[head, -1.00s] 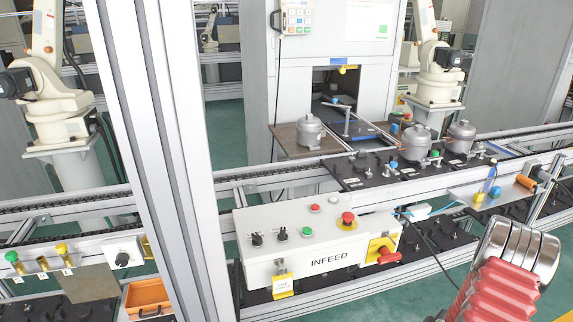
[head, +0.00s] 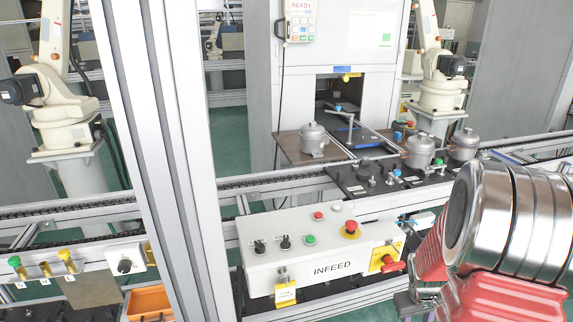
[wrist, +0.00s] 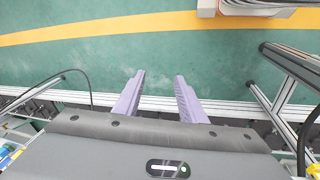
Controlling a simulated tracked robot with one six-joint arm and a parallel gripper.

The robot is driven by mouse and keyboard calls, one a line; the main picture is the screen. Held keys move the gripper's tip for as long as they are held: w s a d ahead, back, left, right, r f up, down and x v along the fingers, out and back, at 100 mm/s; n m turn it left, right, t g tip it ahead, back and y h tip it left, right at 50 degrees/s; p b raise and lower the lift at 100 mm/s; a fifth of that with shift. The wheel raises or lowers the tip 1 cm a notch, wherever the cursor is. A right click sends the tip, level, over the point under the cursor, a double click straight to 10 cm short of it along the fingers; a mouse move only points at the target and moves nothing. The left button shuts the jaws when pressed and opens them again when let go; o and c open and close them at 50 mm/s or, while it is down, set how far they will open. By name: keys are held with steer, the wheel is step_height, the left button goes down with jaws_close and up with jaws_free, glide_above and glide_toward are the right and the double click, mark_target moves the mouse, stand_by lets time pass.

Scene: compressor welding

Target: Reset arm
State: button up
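My gripper (wrist: 159,76) shows in the wrist view as two pale purple fingers standing apart, with nothing between them. It points down over green floor, and its fingers overlap an aluminium rail in the picture. In the head view my red and chrome arm fills the lower right and hides part of the conveyor behind it; the gripper fingers cannot be made out there.
The white INFEED control box (head: 315,255) stands beside my arm in the head view. Grey compressors (head: 420,151) stand on the line behind. An aluminium post (head: 150,130) rises at left.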

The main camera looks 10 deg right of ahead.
steer(key=s+a+r+n+t+y, duration=0.1)
steer(key=s+a+r+t, duration=0.1)
steer(key=a+r, duration=1.1)
steer(key=s+a+r+n+t+y, duration=0.1)
steer(key=s+a+r, duration=0.4)
steer(key=a+r, duration=0.8)
steer(key=a+t, duration=0.1)
steer(key=a, duration=0.4)
steer(key=shift+s+a+t, duration=0.3)
steer(key=shift+a, duration=0.05)
steer(key=shift+c, duration=0.2)
steer(key=shift+c, duration=0.7)
